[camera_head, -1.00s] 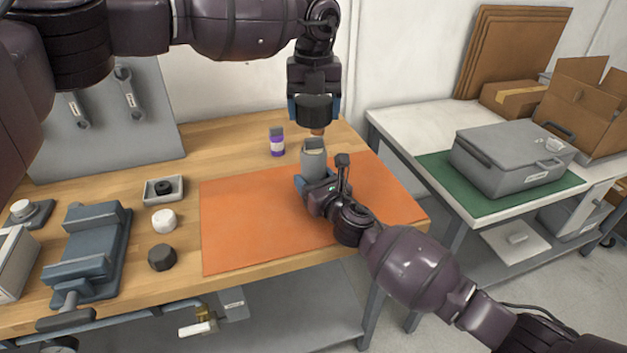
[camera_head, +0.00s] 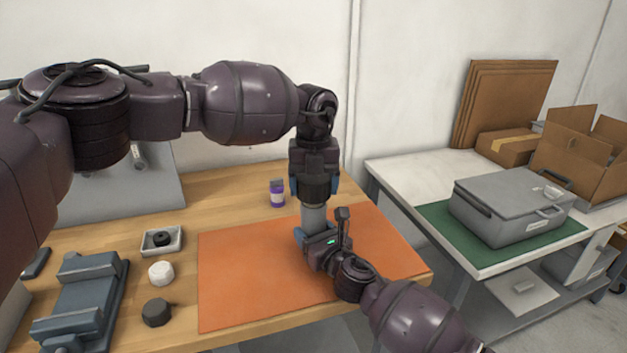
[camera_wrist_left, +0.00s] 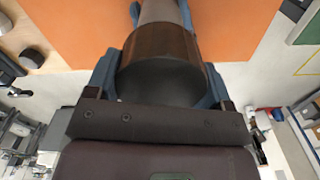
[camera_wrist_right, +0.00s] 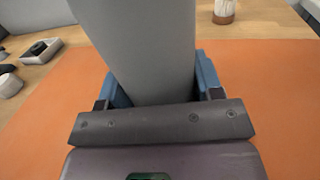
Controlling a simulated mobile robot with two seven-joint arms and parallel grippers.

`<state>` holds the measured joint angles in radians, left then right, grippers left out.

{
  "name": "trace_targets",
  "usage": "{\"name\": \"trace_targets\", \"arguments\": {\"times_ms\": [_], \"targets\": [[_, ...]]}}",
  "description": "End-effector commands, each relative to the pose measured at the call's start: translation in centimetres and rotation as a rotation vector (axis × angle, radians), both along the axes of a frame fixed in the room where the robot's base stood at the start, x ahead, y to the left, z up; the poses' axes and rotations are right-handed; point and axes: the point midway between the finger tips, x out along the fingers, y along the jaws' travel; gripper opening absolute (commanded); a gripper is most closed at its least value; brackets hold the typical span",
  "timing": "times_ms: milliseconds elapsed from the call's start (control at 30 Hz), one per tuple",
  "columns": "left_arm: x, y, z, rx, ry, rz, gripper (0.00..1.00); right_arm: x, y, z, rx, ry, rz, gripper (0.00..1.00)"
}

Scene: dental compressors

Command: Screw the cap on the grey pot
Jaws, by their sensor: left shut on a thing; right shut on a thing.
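The grey pot (camera_head: 314,222) stands upright over the orange mat (camera_head: 240,270). My right gripper (camera_head: 314,238) is shut around its body; the right wrist view shows the pot's grey wall (camera_wrist_right: 140,45) between the fingers. My left gripper (camera_head: 315,190) is directly above the pot, pointing down, shut on a brown, copper-toned cap (camera_wrist_left: 165,45). I cannot tell whether the threads engage.
At left are a small tray (camera_head: 175,250) with a black ring, a white round piece (camera_head: 161,273), a dark round piece (camera_head: 156,312) and a blue-grey vise (camera_head: 75,310). A grey case (camera_head: 510,210) is on the right table.

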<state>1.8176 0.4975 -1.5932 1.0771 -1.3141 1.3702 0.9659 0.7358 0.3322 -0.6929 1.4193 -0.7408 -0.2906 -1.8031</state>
Motion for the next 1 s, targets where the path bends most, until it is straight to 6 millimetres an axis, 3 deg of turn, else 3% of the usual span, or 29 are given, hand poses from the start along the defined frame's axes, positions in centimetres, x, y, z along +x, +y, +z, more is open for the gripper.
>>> {"name": "trace_targets", "arguments": {"times_ms": [1000], "targets": [[0.0, 0.0, -1.7, -0.001, 0.0, 0.0, 0.52, 0.0, 0.0, 0.0, 0.0, 0.0, 0.0, 0.17]]}}
